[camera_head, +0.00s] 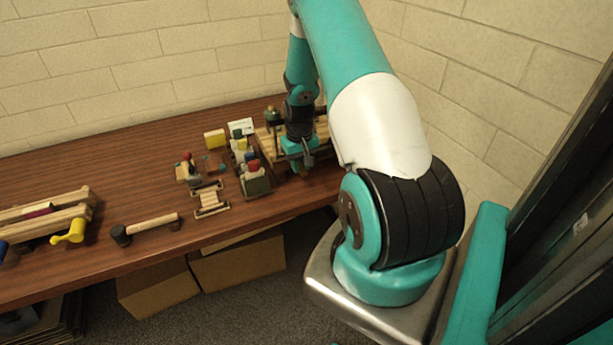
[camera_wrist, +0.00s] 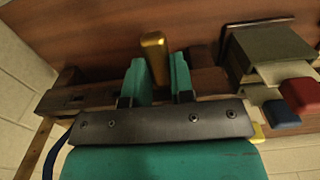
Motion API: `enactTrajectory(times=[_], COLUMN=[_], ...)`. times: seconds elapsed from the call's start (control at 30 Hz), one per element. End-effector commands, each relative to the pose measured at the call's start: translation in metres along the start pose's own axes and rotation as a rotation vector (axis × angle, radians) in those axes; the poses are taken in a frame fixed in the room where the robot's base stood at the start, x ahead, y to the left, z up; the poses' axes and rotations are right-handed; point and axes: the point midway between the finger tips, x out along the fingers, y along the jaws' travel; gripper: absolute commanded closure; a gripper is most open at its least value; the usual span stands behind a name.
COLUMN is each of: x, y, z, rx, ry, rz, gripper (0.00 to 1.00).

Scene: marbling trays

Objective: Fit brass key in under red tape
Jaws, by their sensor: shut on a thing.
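My gripper (camera_wrist: 160,75) has its two teal fingers on either side of a brass key (camera_wrist: 154,45) and is shut on it. The key's rounded golden end stands out past the fingertips. In the head view my gripper (camera_head: 302,168) is low at the right end of the table, by a wooden frame (camera_head: 264,137); the key is too small to tell there. In the wrist view a dark wooden bar with slots (camera_wrist: 85,98) runs beside and behind the fingers. I cannot make out any red tape for certain. The contact between key and wood is hidden.
A dark box (camera_head: 257,184) with red and other coloured pieces stands just left of my gripper; its red piece (camera_wrist: 302,94) shows in the wrist view. A mallet (camera_head: 147,228) lies left on the brown table (camera_head: 110,172). Bare tabletop lies at the back left.

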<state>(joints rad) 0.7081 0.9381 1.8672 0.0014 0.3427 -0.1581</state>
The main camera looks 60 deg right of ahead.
Motion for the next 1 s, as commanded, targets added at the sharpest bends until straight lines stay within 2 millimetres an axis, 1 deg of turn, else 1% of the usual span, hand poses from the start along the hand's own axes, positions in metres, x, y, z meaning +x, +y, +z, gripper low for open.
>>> enactTrajectory(times=[0.03,0.33,0.37,0.4,0.47,0.5,0.73,0.8,0.87,0.97,1.0], x=[-0.004,-0.003,-0.003,-0.003,-0.003,-0.003,-0.003,-0.007,-0.013,-0.032,-0.041], y=[-0.003,-0.003,-0.002,-0.002,-0.002,-0.002,-0.002,-0.002,-0.002,-0.002,-0.001], z=[-0.006,-0.004,-0.004,-0.004,-0.004,-0.004,-0.003,-0.003,-0.004,-0.004,-0.003], rx=[-0.007,-0.007,-0.007,-0.007,-0.007,-0.007,-0.006,-0.006,-0.006,-0.005,-0.005], ry=[0.02,0.018,0.018,0.018,0.017,0.017,0.016,0.016,0.017,0.019,0.019], rz=[-0.002,-0.002,-0.002,-0.002,-0.002,-0.002,-0.002,-0.002,-0.001,-0.001,-0.001], gripper=[1.0,1.0,0.73,0.64,0.5,0.48,0.48,0.48,0.48,0.48,0.48])
